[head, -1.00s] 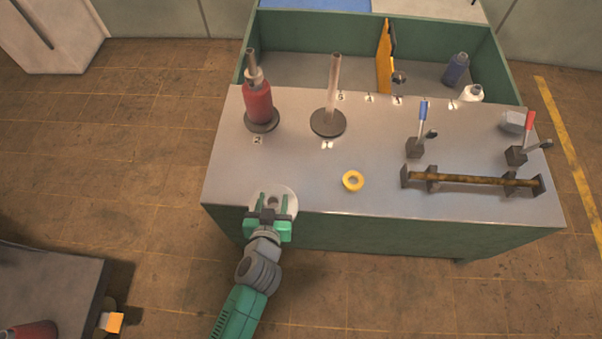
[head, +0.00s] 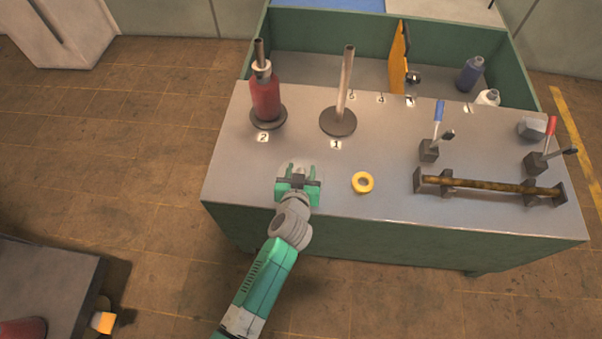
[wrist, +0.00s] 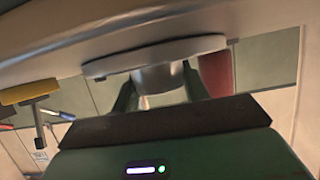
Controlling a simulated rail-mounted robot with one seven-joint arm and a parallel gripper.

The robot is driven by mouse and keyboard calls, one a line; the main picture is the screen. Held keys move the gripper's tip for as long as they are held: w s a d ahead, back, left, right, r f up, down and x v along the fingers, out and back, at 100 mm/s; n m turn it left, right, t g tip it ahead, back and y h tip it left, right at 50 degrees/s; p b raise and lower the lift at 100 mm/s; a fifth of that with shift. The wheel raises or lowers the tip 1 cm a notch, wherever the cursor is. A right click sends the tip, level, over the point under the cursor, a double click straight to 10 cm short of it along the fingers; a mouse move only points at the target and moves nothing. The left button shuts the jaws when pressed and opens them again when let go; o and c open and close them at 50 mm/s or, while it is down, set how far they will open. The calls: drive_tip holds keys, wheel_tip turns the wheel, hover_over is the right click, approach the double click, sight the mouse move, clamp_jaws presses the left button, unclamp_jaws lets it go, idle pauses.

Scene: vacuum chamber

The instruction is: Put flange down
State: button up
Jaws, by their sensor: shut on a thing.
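The flange (head: 299,168) is a pale grey disc, partly hidden by my gripper, over the front left part of the bench top. In the wrist view, which shows the bench upside down, its wide disc (wrist: 120,62) lies close along the bench surface and its narrower hub is between my fingers. My gripper (head: 298,174) is shut on the flange. I cannot tell whether the disc touches the bench (head: 232,170).
A yellow ring (head: 363,183) lies just right of my gripper. Behind stand a bare post on a round base (head: 338,122), labelled 1, and a red bottle-like piece (head: 265,97) on stand 2. A rusty bar (head: 490,185) and levers are at right. Bench between gripper and stands is clear.

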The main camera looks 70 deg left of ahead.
drive_tip(key=o, duration=0.9)
drive_tip(key=shift+f, duration=0.1)
drive_tip(key=shift+c, duration=0.2)
drive_tip(key=o, duration=0.4)
drive_tip(key=shift+r, duration=0.3)
drive_tip(key=p+v, duration=0.3)
drive_tip(key=v, duration=0.9)
